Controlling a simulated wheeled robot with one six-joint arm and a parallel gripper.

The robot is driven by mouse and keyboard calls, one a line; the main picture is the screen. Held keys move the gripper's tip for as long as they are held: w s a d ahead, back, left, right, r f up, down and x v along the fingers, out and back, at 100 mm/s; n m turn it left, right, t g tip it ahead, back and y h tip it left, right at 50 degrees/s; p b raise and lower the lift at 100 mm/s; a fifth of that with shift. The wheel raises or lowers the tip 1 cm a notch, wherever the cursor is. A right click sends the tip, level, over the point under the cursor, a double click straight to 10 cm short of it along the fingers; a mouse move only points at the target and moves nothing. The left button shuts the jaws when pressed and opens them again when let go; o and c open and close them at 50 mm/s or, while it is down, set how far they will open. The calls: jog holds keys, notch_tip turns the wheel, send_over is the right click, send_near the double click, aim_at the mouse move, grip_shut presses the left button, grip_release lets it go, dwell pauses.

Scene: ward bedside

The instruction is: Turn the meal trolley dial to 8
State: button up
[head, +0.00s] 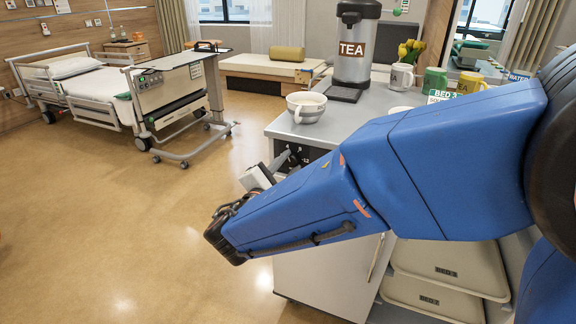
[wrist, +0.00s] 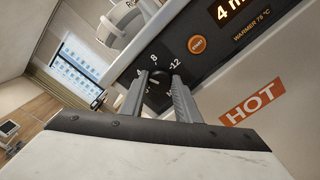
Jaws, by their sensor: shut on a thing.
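The meal trolley (head: 330,285) stands at the right with my blue arm across its front. In the wrist view, the dial (wrist: 158,91) is a dark round knob on the black control panel (wrist: 190,62), with 4, 8 and 12 printed around it. My gripper (wrist: 158,84) is shut on the dial, one grey finger on each side. A light mark on the knob shows between the fingers, but I cannot read exactly which number it points to. In the head view, my gripper (head: 280,165) is at the panel and the dial is hidden.
The panel has an orange button (wrist: 198,45) and a lit display (wrist: 230,8). Open floor (head: 180,220) lies to the left, with a bed (head: 90,90) beyond.

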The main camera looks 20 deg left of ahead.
jog(key=m, duration=0.5)
jog(key=shift+f+m, duration=0.15)
jog(key=shift+m, duration=0.15)
jog(key=shift+f+m, duration=0.1)
jog(key=shift+m, duration=2.2)
jog(key=o, duration=1)
jog(key=shift+o, duration=0.2)
jog(key=shift+s, duration=0.15)
jog(key=s+a, duration=0.1)
jog(key=s, duration=1.6)
jog(key=shift+a, duration=0.1)
